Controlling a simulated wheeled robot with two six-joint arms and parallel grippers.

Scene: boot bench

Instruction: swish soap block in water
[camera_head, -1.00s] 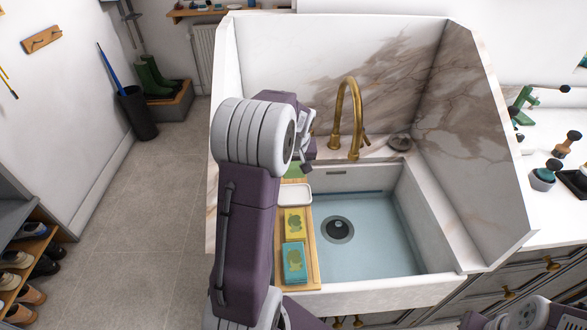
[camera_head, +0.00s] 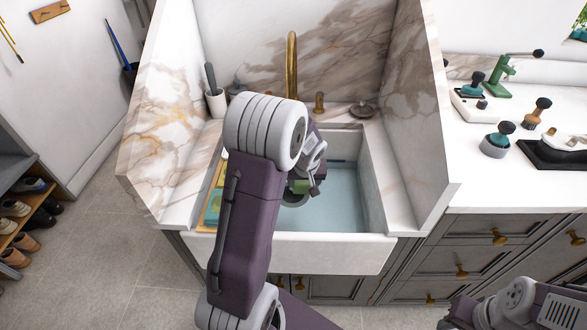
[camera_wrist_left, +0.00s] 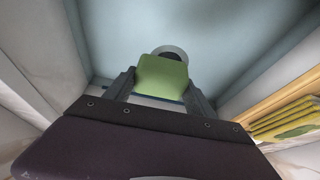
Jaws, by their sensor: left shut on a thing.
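My left gripper (camera_head: 306,184) is shut on a green soap block (camera_head: 299,187) over the sink basin (camera_head: 372,188). In the left wrist view the soap block (camera_wrist_left: 162,80) sits between the two fingertips (camera_wrist_left: 160,92), with the round drain (camera_wrist_left: 170,51) partly hidden behind it. Pale blue water (camera_head: 345,205) fills the lower basin. I cannot tell whether the soap touches the water. Of my right arm only links show at the lower right; its gripper is not visible.
A wooden board with other soap packs (camera_wrist_left: 290,122) lies along the basin's left side, mostly hidden by my arm in the head view. The brass tap (camera_head: 291,60) rises behind the basin. Marble side walls (camera_head: 408,110) stand on both sides.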

